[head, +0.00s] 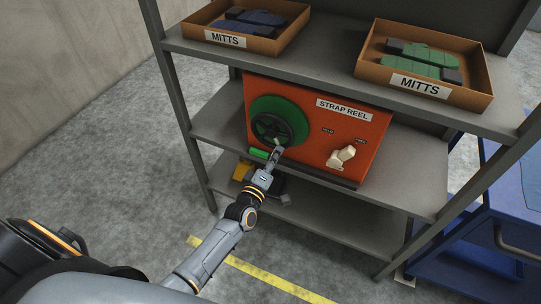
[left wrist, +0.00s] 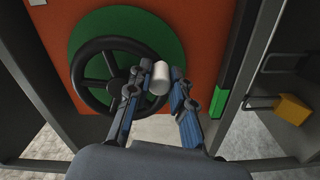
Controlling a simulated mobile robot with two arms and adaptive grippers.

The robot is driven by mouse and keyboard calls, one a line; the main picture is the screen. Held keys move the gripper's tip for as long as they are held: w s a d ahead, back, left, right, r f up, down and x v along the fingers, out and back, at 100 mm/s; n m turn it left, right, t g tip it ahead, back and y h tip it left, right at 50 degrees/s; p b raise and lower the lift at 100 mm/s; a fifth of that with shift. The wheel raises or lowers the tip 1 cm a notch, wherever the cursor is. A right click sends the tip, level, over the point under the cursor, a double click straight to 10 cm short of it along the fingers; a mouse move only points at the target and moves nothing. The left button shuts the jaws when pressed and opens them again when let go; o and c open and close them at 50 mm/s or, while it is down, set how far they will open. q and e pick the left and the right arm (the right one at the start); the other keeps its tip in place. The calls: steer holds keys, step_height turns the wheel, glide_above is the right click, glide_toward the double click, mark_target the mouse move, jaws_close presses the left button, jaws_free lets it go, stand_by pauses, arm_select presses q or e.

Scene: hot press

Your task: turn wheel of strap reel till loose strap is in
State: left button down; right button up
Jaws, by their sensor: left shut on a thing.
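The strap reel (head: 352,125) is an orange box on the middle shelf. Its front has a green disc (head: 262,104) and a dark spoked wheel (head: 268,129), which also shows in the left wrist view (left wrist: 80,77). A pale knob (left wrist: 159,76) stands out from the wheel's rim. My left gripper (head: 277,150) is at the wheel's lower right, its fingers shut on the knob. A short bright green strip (head: 258,154) shows at the box's lower edge, left of the gripper; it may be the loose strap. My right gripper is in neither view.
A cream handle (head: 342,156) sticks out at the box's lower right. Two trays marked MITTS stand above, left (head: 275,41) and right (head: 465,95). A yellow block (head: 242,170) is below the box. A blue cabinet (head: 490,230) stands at right. The floor in front is clear.

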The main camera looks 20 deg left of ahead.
mark_target(291, 141)
arm_select(q)
steer(key=d+r+n, duration=0.1)
steer(key=n, duration=0.2)
steer(key=d+r+n, duration=0.1)
steer(key=n, duration=0.2)
steer(key=d+r+n, duration=0.1)
steer(key=n, duration=0.2)
steer(key=shift+r, duration=0.35)
steer(key=shift+d+r+n+p, duration=0.15)
steer(key=shift+r+n, duration=0.2)
steer(key=shift+n, duration=0.35)
steer(key=shift+r+n+p, duration=0.15)
steer(key=shift+r+n, duration=0.2)
steer(key=shift+n, duration=0.35)
steer(key=c, duration=1.2)
jaws_free()
steer(key=shift+o, duration=0.2)
steer(key=s, duration=1.2)
steer(key=shift+a, duration=0.2)
